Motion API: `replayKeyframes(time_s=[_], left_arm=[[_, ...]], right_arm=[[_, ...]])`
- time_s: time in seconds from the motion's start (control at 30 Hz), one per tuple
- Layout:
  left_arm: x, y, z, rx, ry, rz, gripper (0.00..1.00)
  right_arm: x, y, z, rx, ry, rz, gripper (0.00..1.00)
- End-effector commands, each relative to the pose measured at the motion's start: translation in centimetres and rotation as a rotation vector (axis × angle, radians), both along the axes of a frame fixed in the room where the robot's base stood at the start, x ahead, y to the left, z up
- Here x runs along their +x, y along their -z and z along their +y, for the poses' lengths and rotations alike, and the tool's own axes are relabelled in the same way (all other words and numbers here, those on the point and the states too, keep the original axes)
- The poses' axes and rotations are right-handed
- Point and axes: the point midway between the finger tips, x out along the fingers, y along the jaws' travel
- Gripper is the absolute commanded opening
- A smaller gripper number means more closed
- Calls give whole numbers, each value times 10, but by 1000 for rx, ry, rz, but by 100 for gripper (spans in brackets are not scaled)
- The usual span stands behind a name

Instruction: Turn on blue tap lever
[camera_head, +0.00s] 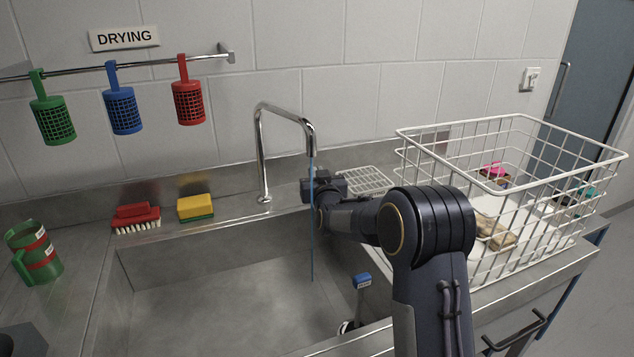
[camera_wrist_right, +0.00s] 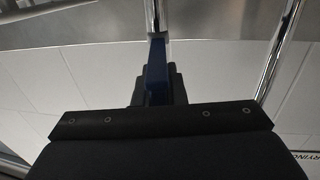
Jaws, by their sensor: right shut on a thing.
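A chrome tap (camera_head: 261,150) with a tall bent spout stands behind the sink. A thin blue line, looking like a water stream, runs from the spout end down to the basin. My right gripper (camera_head: 316,189) is at the back sink edge, right of the spout. In the right wrist view, the blue tap lever (camera_wrist_right: 156,65) lies between the dark fingers of my right gripper (camera_wrist_right: 157,85), which are shut on it. The lever joins a chrome stem at the top. In the head view the lever is hidden by my gripper.
A white wire basket (camera_head: 520,130) with several items stands right of my arm. A red brush (camera_head: 136,218), a yellow-green sponge (camera_head: 195,207) and a green mug (camera_head: 35,253) are left. A blue-topped item (camera_head: 362,281) is at the sink's right front. The basin (camera_head: 220,315) looks clear.

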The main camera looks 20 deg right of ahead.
Motion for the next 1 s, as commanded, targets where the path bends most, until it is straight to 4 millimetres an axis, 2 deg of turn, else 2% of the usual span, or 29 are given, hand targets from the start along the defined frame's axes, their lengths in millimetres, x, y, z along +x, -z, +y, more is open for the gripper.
replayKeyframes(time_s=[0.2,0.6,0.63,0.77,1.0], left_arm=[[0,-10,0,0,0,-1,36],[0,-10,0,0,0,-1,36],[0,-10,0,0,0,-1,36],[0,-10,0,0,0,-1,36],[0,-10,0,0,0,-1,36]], right_arm=[[2,-2,7,-2,91,1,0],[2,-1,6,-2,115,0,0],[2,-1,6,-1,115,0,13],[2,-1,6,-1,114,0,30],[2,-1,6,-1,114,1,33]])
